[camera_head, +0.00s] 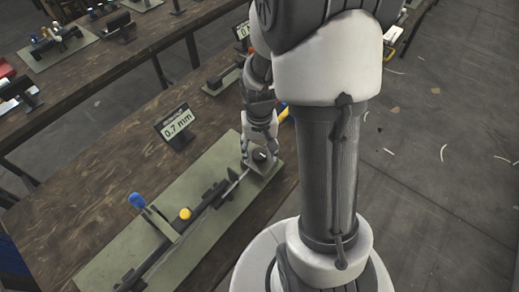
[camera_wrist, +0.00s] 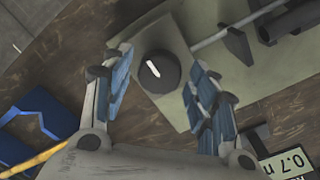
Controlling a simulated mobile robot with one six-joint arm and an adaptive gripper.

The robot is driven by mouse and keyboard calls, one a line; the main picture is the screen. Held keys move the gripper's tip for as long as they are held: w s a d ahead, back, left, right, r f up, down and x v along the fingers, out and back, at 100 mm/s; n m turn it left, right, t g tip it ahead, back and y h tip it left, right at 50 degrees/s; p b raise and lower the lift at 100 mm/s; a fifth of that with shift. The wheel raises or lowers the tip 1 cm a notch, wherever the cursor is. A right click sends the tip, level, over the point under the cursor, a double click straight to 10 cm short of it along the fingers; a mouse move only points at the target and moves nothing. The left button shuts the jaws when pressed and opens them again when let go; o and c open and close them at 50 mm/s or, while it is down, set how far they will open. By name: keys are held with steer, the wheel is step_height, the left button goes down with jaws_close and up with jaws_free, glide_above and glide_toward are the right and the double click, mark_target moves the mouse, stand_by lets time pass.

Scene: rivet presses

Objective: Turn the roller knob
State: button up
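The roller knob (camera_wrist: 158,78) is a dark round disc with a white line mark, on a grey-green block at the end of the rivet press. In the head view the knob (camera_head: 263,155) is at the right end of the press's green base plate (camera_head: 150,195). My gripper (camera_head: 260,150) points down over it. In the wrist view my gripper (camera_wrist: 160,68) is open, with one blue-padded finger on each side of the knob. Gaps show between the pads and the knob, so I see no contact. The knob's underside is hidden.
A "0.7 mm" sign (camera_head: 178,124) stands behind the press on the wooden bench (camera_head: 110,135). The press has a blue-tipped lever (camera_head: 138,201) and a yellow knob (camera_head: 185,213). Another press (camera_head: 60,42) stands on the far bench. The floor at right is clear apart from scraps.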

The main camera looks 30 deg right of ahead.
steer(key=c, duration=0.8)
steer(key=shift+c, duration=0.2)
steer(key=shift+m, duration=0.4)
steer(key=m+p, duration=0.1)
steer(key=m, duration=0.2)
steer(key=shift+m, duration=0.4)
steer(key=shift+m+p, duration=0.55)
steer(key=shift+m, duration=1.75)
steer(key=o, duration=1.1)
